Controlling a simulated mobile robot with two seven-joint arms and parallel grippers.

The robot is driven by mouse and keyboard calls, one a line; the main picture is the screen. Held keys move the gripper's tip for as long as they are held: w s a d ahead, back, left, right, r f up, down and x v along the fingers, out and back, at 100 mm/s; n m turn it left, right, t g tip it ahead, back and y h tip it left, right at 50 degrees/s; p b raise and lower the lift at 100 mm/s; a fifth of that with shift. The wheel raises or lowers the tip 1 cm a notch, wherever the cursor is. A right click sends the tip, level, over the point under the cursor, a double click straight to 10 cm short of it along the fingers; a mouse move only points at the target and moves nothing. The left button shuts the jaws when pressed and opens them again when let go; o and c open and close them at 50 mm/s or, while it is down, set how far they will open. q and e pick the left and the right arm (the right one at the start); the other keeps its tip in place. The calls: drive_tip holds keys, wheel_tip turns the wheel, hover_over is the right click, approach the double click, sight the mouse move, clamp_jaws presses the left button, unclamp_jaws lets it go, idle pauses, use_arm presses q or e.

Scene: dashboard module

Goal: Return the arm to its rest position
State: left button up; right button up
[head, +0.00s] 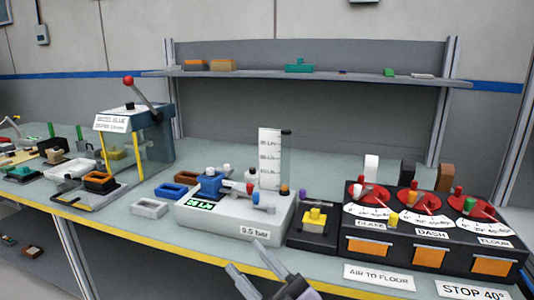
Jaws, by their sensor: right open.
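My right gripper (246,257) shows at the bottom middle, with its two grey fingers spread apart and nothing between them. It is in front of the table's front edge, below the white gauge unit (222,224) marked 0.5 bar. My left gripper is not in view. The black dashboard module (432,240) stands at the right, with three red dials over the labels GLASS, DASH and FLOOR and orange panels on its front. The rest of my right arm is mostly cut off by the bottom edge.
A press with a red-knobbed lever (129,81) stands at the left. A black box with a yellow button (315,218) sits beside the dashboard module. Signs AIR TO FLOOR (379,277) and STOP 40° (473,291) are at the front right. A shelf (345,76) spans the back.

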drive_tip(key=s+d+f+m+t+h+p, duration=0.1)
drive_tip(key=d+f+m+t+h, duration=0.2)
drive_tip(key=d+f+m+h, duration=1.05)
drive_tip(key=s+d+f+m+g+h+p, duration=0.1)
drive_tip(key=s+d+f+g+h, duration=0.1)
drive_tip(key=s+f, duration=0.5)
drive_tip(key=s+d+f+m+g+h, duration=0.2)
drive_tip(key=s+d+f+g, duration=0.3)
drive_tip(key=f, duration=0.5)
drive_tip(key=s+d, duration=0.2)
drive_tip(key=s, duration=0.1)
drive_tip(key=shift+s+p, duration=0.3)
drive_tip(key=shift+p, duration=0.1)
